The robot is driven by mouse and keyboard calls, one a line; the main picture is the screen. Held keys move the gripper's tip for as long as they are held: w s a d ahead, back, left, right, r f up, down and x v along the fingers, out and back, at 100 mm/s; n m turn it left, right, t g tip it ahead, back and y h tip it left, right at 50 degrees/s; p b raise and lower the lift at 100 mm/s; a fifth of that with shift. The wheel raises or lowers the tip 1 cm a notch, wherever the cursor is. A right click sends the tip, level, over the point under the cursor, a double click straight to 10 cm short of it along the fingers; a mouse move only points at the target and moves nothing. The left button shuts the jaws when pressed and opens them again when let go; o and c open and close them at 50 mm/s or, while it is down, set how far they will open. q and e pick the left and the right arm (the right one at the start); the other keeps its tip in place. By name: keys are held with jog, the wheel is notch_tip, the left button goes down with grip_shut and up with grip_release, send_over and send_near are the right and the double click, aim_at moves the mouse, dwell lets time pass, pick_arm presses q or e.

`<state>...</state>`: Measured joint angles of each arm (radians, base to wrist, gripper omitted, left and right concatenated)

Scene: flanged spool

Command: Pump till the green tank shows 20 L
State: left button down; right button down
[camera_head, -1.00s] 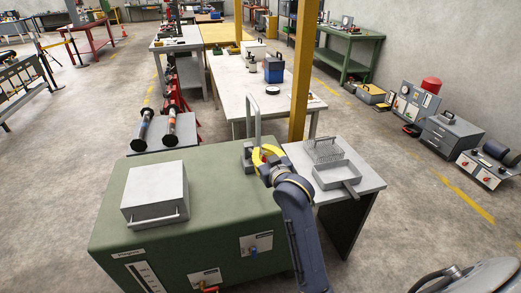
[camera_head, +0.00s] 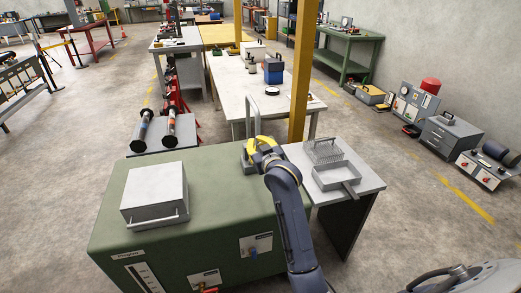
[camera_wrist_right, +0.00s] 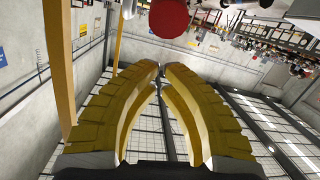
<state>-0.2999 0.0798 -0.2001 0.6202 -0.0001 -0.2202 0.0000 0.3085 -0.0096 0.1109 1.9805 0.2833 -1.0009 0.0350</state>
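The green tank (camera_head: 215,205) stands in the foreground of the head view. A white level gauge with dark marks (camera_head: 144,278) is on its front at the lower left; I cannot read a level. A grey upright metal frame (camera_head: 251,118) rises at the tank's far right corner. My right gripper (camera_head: 258,143) is at the base of this frame; I cannot tell whether it touches it. In the right wrist view its yellow fingers (camera_wrist_right: 161,72) nearly meet at the tips, with nothing visible between them. A red round thing (camera_wrist_right: 168,18) shows beyond them. My left gripper is out of view.
A grey box with a handle (camera_head: 155,192) sits on the tank's top. A blue-handled valve (camera_head: 254,250) is on its front. A yellow post (camera_head: 303,75) stands behind.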

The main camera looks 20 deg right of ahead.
jog(key=w, duration=0.1)
jog(key=f, duration=0.1)
jog(key=w+f, duration=0.1)
jog(key=shift+w+d, duration=0.25)
jog(key=shift+w, duration=0.1)
jog(key=shift+s+d+f, duration=0.1)
jog(key=shift+s+f, duration=0.2)
jog(key=shift+f, duration=0.2)
jog(key=shift+s+d+f, duration=0.1)
jog(key=shift+s+f, duration=0.2)
jog(key=shift+f, duration=0.2)
jog(key=shift+a+f, duration=0.15)
